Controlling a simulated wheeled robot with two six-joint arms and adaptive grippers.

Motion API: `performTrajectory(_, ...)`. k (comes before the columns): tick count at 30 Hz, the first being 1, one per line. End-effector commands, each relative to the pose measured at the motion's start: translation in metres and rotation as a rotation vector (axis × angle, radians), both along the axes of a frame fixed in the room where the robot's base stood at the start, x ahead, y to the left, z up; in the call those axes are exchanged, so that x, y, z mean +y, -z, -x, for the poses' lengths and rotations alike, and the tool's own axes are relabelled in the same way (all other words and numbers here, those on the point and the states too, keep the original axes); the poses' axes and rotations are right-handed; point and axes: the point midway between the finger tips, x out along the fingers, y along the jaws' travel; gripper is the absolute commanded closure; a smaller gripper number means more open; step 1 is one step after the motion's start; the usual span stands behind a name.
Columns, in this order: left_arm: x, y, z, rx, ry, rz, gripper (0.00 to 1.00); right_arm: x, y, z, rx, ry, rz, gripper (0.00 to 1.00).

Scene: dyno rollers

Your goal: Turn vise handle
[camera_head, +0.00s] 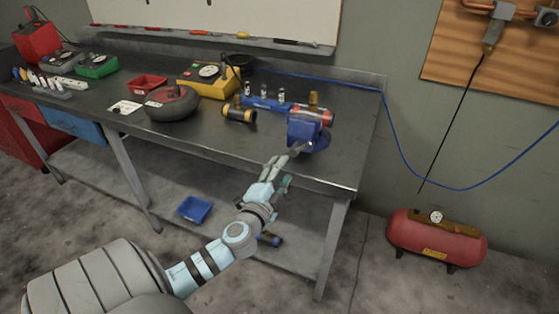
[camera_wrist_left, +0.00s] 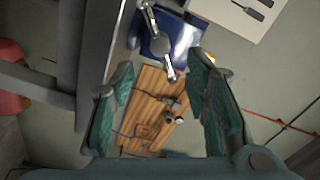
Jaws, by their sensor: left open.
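The blue vise (camera_head: 306,131) is fixed at the front right corner of the workbench (camera_head: 225,140). In the left wrist view the vise (camera_wrist_left: 185,36) is ahead, with its silver handle (camera_wrist_left: 156,45) crossing its face. My left gripper (camera_head: 279,170) is just in front of the bench edge, close below the vise. In the left wrist view its two teal fingers (camera_wrist_left: 161,64) are spread apart, with the lower part of the handle in line with the gap. I see no clear contact. In the head view the handle is small and hard to make out. My right gripper is not in view.
A blue manifold with fittings (camera_head: 268,103), a dark round tire-like part (camera_head: 172,104), a yellow meter box (camera_head: 208,80) and a red tray (camera_head: 147,83) stand on the bench. A blue tray (camera_head: 195,209) is on the lower shelf. A red compressor (camera_head: 437,240) stands at right.

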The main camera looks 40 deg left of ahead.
Motion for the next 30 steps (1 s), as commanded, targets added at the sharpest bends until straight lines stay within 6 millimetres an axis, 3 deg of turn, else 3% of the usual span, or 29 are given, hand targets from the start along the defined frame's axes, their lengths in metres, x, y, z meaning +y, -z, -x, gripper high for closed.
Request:
performTrajectory(4, -0.006, 0.0, 0.017, 0.001, 0.0, 0.0, 0.57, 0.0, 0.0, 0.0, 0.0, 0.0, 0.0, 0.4)
performTrajectory(13, -0.007, 0.001, 0.02, -0.012, 0.0, 0.029, 0.57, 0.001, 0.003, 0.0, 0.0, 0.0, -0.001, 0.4)
performTrajectory(18, -0.012, 0.005, 0.038, -0.158, 0.002, 0.442, 0.57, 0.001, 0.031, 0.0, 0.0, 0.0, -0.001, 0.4)
performTrajectory(20, -0.013, 0.003, 0.04, -0.186, 0.001, 0.53, 0.57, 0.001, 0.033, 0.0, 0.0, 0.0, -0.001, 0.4)
performTrajectory(25, -0.005, -0.002, 0.018, -0.195, -0.002, 0.551, 0.57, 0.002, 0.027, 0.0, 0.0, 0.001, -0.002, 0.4)
performTrajectory(30, 0.011, -0.003, -0.028, -0.196, -0.002, 0.55, 0.57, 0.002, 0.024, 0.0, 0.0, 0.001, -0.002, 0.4)
